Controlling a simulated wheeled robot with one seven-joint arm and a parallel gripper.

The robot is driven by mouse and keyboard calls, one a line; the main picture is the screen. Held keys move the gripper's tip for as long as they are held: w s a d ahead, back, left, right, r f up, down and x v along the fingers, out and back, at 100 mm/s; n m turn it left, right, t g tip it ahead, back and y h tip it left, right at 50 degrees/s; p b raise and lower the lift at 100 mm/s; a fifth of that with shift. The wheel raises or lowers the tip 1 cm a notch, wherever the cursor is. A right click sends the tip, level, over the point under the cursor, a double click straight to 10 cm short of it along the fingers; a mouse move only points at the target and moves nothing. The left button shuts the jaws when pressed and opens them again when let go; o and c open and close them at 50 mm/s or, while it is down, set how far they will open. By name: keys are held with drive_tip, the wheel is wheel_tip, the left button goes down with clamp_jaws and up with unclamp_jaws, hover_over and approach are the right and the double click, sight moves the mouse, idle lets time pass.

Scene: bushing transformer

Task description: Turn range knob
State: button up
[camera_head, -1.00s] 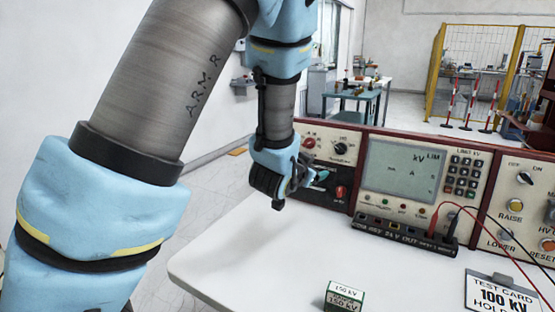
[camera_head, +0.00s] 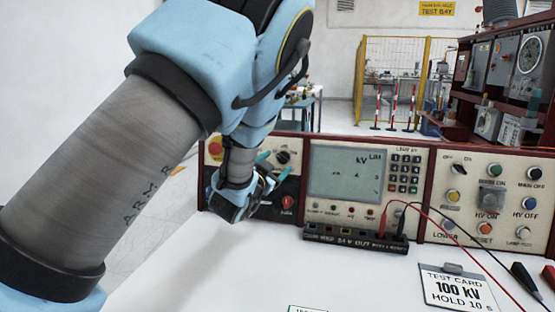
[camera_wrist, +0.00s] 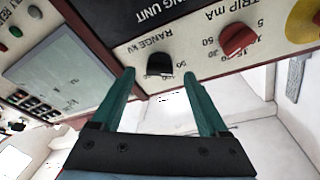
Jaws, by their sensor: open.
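The range knob (camera_wrist: 160,63) is black, under an upside-down "RANGE kV" label in the wrist view. In the head view I take it to be the black knob (camera_head: 283,157) at the upper left of the console. My gripper (camera_wrist: 159,76) is open, with its two teal fingers on either side of the knob in the wrist view. The fingertips appear just short of the knob; I cannot tell the exact gap. In the head view my gripper (camera_head: 266,169) is at the console's left panel, partly hidden by my arm. Nothing is held.
A red "TRIP mA" knob (camera_wrist: 237,38) is close beside the range knob, with a red-and-yellow button (camera_wrist: 305,22) beyond it. The display (camera_head: 345,174) is right of the left panel. Leads, a test card (camera_head: 458,290) and probes lie on the right of the white table.

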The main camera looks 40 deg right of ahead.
sight(283, 159)
drive_tip(key=shift+x, duration=1.05)
clamp_jaws()
